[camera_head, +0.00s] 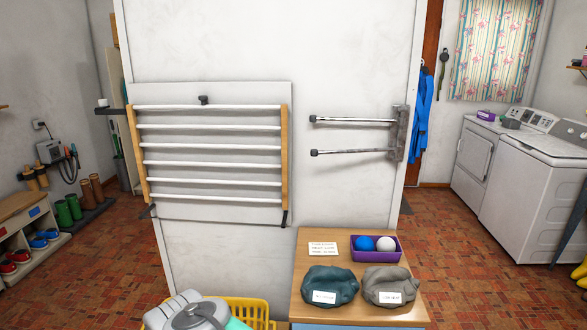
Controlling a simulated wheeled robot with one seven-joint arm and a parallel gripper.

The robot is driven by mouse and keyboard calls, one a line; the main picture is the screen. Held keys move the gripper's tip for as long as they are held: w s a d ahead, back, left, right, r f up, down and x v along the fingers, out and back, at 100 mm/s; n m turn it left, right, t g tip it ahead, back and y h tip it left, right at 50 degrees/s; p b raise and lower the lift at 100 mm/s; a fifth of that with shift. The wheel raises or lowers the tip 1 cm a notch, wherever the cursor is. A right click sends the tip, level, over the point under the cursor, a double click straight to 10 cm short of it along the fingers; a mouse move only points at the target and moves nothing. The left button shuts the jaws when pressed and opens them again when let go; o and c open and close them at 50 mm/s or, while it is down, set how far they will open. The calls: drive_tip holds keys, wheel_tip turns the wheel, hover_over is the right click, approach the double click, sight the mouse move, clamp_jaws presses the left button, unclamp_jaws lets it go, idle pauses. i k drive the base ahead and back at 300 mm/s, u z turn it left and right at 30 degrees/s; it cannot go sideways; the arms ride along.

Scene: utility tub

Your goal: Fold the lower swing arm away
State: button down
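The lower swing arm (350,152) is a slim metal bar with a dark knob at its left end. It runs left from a grey wall bracket (401,133) on the right part of the white partition. The similar upper swing arm (350,120) is just above it, from the same bracket. The two bars lie nearly parallel with a gap between them. How far each stands out from the wall I cannot tell. Nothing hangs on them. My gripper is not in view; a grey and teal part at the bottom left looks like my own arm.
A wooden bench (342,312) below the bracket holds a purple tray (375,257) with two balls, and two labelled cloth bags. A slatted drying rack (210,155) is on the wall to the left. A yellow basket (250,308) stands below it. Space before the bars looks clear.

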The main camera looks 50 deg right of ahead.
sight(314, 153)
drive_tip(key=u, duration=0.5)
drive_tip(key=k, duration=1.2)
drive_tip(key=z, duration=0.15)
drive_tip(key=i, duration=0.6)
drive_tip(key=z, duration=0.7)
drive_tip(key=i, duration=0.75)
drive_tip(key=u, duration=0.25)
